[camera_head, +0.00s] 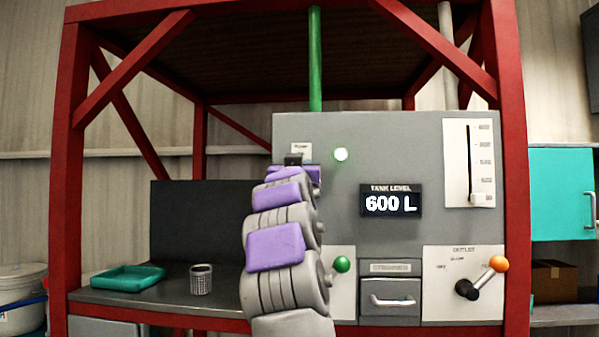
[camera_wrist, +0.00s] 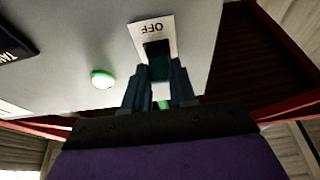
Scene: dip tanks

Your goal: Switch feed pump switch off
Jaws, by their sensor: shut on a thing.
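The feed pump switch (camera_wrist: 157,48) is a small dark switch on a white label plate (camera_wrist: 142,30) marked OFF, which appears upside down in the wrist view. My gripper (camera_wrist: 160,80) has its two dark fingers on either side of the switch and is shut on it. In the head view, my gripper (camera_head: 293,172) is up against the grey panel (camera_head: 400,145), just below the partly hidden label plate (camera_head: 300,149). The switch's lower part is hidden by my gripper. A green lamp (camera_head: 341,154) right of it is lit, and it also shows in the wrist view (camera_wrist: 102,79).
The panel carries a display (camera_head: 391,201) reading 600 L, a slider gauge (camera_head: 470,163), an orange-tipped outlet lever (camera_head: 497,264), a green knob (camera_head: 342,264) and a drawer (camera_head: 390,300). A green tray (camera_head: 128,278) and mesh cup (camera_head: 201,279) stand left. Red posts frame the bench.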

